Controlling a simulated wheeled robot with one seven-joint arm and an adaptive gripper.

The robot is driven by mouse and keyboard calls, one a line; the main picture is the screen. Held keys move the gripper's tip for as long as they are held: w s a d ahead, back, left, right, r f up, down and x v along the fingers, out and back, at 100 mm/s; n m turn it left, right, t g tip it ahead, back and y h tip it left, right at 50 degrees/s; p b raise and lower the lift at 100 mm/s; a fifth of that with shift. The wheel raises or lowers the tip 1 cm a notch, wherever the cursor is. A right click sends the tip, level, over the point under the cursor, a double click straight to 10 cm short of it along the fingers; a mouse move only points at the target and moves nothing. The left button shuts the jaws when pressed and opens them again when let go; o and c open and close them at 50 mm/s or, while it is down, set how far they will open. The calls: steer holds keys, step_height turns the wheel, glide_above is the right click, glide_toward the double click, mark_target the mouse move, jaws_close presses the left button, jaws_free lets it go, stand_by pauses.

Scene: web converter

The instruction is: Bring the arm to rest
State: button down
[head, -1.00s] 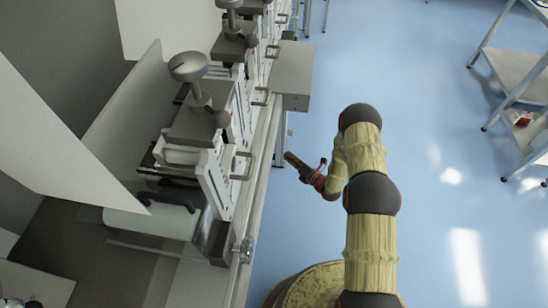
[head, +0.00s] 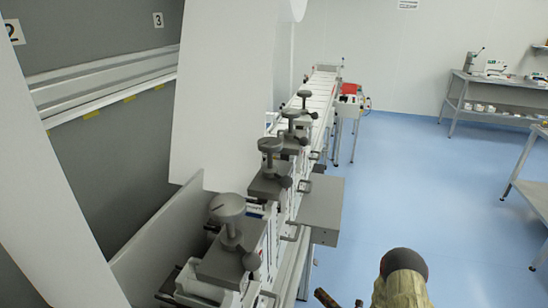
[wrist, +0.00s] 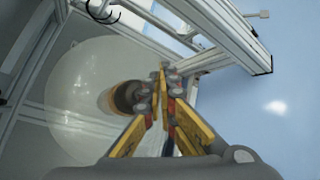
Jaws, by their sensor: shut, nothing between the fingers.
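My arm (head: 402,285) shows at the bottom right of the head view, beside the machine line and over the blue floor. Only a dark end of my gripper (head: 325,299) shows at the bottom edge there; the rest is cut off. In the wrist view my gripper (wrist: 160,75) is shut, its yellow fingers meeting at the tips with nothing between them. Behind the fingers is a large pale round disc (wrist: 75,100) with a brown and dark centre, apart from or behind them; the distance is hard to tell.
The machine line (head: 270,215) with several grey knobs runs away on the left. A grey plate (head: 322,205) juts from it towards my arm. A grey bench (head: 490,105) stands at the back right. Blue floor (head: 420,180) lies open between them.

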steer(key=s+a+f+n+g+y, duration=0.2)
steer(key=s+a+n+g+y, duration=0.1)
steer(key=s+a+n, duration=0.3)
steer(key=s+a+r+n+g+y, duration=0.1)
steer(key=s+a+r+n+g, duration=0.35)
steer(key=s+r+n, duration=0.25)
steer(key=s+a+r+n+g+y, duration=0.1)
steer(key=s+a+r+n+g, duration=0.2)
steer(key=s+r+n+g, duration=0.4)
steer(key=s+d+r+n+h+p, duration=0.1)
steer(key=s+d+r+n+h, duration=0.35)
steer(key=r, duration=0.45)
steer(key=s+d+r+n+h+p, duration=0.1)
steer(key=s+d+r+n+h, duration=0.15)
steer(key=s+r+n, duration=0.45)
steer(key=s+d+r+n+h+p, duration=0.1)
steer(key=s+d+r+n+h, duration=0.25)
steer(key=r+n, duration=0.55)
steer(key=s+r+t+h+p, duration=0.1)
steer(key=s+r+t, duration=0.1)
steer(key=r, duration=0.7)
steer(key=s+r+n+t, duration=0.1)
steer(key=r+t, duration=0.3)
steer(key=r, duration=0.6)
steer(key=shift+s+d+h+p, duration=0.15)
steer(key=shift+s+h+p, duration=0.25)
steer(key=shift+s, duration=0.4)
steer(key=shift+r+t, duration=0.1)
steer(key=shift+t, duration=0.15)
